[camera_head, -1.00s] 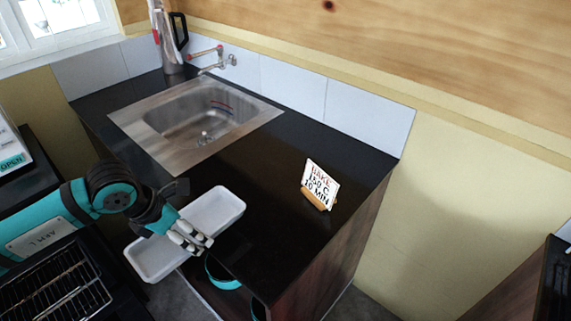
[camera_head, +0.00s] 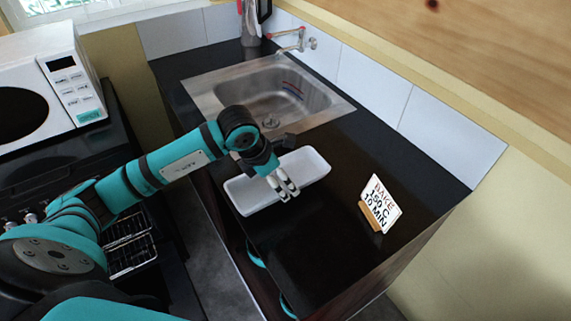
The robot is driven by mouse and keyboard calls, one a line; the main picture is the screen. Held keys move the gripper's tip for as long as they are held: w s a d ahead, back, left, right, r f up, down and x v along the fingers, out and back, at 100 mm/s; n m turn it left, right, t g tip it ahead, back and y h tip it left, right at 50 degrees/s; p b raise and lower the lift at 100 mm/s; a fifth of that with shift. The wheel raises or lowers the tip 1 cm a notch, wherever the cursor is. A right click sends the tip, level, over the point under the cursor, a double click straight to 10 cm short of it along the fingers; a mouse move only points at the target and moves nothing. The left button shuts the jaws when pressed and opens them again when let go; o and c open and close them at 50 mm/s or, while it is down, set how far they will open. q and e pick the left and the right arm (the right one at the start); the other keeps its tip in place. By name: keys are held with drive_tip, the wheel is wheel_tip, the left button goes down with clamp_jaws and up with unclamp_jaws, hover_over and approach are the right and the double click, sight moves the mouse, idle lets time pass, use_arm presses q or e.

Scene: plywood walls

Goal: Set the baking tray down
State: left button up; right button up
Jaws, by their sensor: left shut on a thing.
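The white baking tray (camera_head: 308,164) is long and shallow and shows at the middle of the head view, over the near left part of the black counter (camera_head: 330,240). My left gripper (camera_head: 287,192) is shut on the tray near its middle, at the near long side. The arm and gripper hide part of the tray. The tray looks level. I cannot tell whether its underside touches the counter. My right gripper is not in view.
A sign reading "BAKE 150 C 10 MIN" (camera_head: 381,204) stands on the counter right of the tray. A steel sink (camera_head: 270,95) with a tap (camera_head: 297,40) lies behind. A white microwave (camera_head: 55,75) stands at left. The counter between tray and sign is clear.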

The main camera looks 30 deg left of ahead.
sight(285, 167)
use_arm(q)
drive_tip(key=w, duration=0.3)
drive_tip(key=w+p, duration=0.1)
drive_tip(key=w, duration=0.1)
drive_tip(key=shift+f, duration=0.35)
drive_tip(key=shift+w+a+f, duration=0.1)
drive_tip(key=shift+w+f, duration=0.05)
drive_tip(key=shift+w, duration=0.2)
drive_tip(key=x, duration=0.1)
drive_tip(key=p+x, duration=0.2)
drive_tip(key=shift+w+a+f, duration=0.15)
drive_tip(key=shift+a+f, duration=0.2)
drive_tip(key=shift+f, duration=0.15)
drive_tip(key=shift+s+d, duration=0.1)
drive_tip(key=shift+s, duration=0.1)
drive_tip(key=shift+s+f, duration=0.1)
drive_tip(key=o, duration=1)
drive_tip(key=shift+o, duration=0.2)
drive_tip(key=shift+r, duration=0.5)
drive_tip(key=b+v, duration=0.2)
drive_tip(key=v, duration=0.9)
drive_tip(key=shift+f+b, duration=0.1)
drive_tip(key=shift+b, duration=0.2)
drive_tip(key=shift+s+r, duration=0.1)
drive_tip(key=shift+r, duration=0.15)
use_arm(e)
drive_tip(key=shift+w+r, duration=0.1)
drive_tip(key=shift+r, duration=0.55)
